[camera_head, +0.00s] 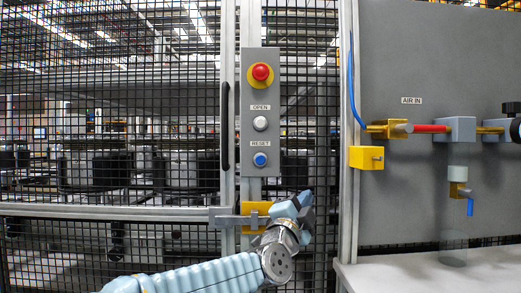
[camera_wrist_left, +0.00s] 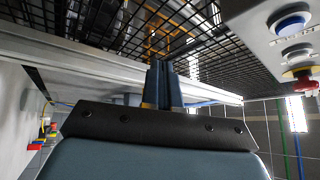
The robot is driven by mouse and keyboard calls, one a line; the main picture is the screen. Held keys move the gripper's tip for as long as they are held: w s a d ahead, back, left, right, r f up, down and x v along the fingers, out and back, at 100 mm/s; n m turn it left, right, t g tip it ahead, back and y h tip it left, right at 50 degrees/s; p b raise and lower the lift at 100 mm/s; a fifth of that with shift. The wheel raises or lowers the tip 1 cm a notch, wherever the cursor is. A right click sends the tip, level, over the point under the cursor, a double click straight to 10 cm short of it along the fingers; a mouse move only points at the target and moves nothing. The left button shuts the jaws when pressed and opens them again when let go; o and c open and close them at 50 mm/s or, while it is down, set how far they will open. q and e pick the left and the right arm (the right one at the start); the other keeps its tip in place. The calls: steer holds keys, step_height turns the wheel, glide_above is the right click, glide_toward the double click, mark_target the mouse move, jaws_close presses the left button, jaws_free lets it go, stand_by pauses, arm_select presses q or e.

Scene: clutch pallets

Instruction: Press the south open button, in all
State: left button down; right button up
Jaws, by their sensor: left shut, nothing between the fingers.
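The white round button (camera_head: 260,123) under the OPEN label sits in the middle of a grey control panel (camera_head: 247,100) on the fence post. In the left wrist view the white button (camera_wrist_left: 296,53) shows at the upper right, between the blue and red ones. My left gripper (camera_head: 305,203) is below and right of the panel, apart from all buttons. Its fingers show together in the left wrist view (camera_wrist_left: 162,85), shut and empty, with the panel off to their right. My right gripper is not in view.
A red stop button (camera_head: 261,72) sits above the white button and a blue RESET button (camera_head: 260,159) below it. A yellow latch (camera_head: 256,209) is close to my left gripper. Black mesh fence stands behind. A grey board (camera_head: 430,60) with air fittings stands right, above a pale table (camera_head: 400,273).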

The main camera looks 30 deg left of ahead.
mark_target(260, 127)
arm_select(q)
steer(key=s+a+r+t+y, duration=0.1)
steer(key=s+a+r+t, duration=0.1)
steer(key=s+r, duration=0.4)
steer(key=s+a+r+t+y, duration=0.1)
steer(key=s+a+r+y, duration=0.1)
steer(key=s+r, duration=0.4)
step_height(260, 127, up, 5)
steer(key=shift+a+t+y, duration=0.25)
steer(key=shift+t+y, duration=0.05)
steer(key=shift+t, duration=0.1)
steer(key=shift+w+a, duration=0.75)
steer(key=shift+w, duration=0.5)
steer(key=shift+w+a, duration=0.8)
steer(key=shift+w, duration=0.4)
steer(key=shift+w+a, duration=0.75)
steer(key=shift+w, duration=0.5)
steer(key=shift+w+a, duration=0.2)
steer(key=shift+w, duration=0.15)
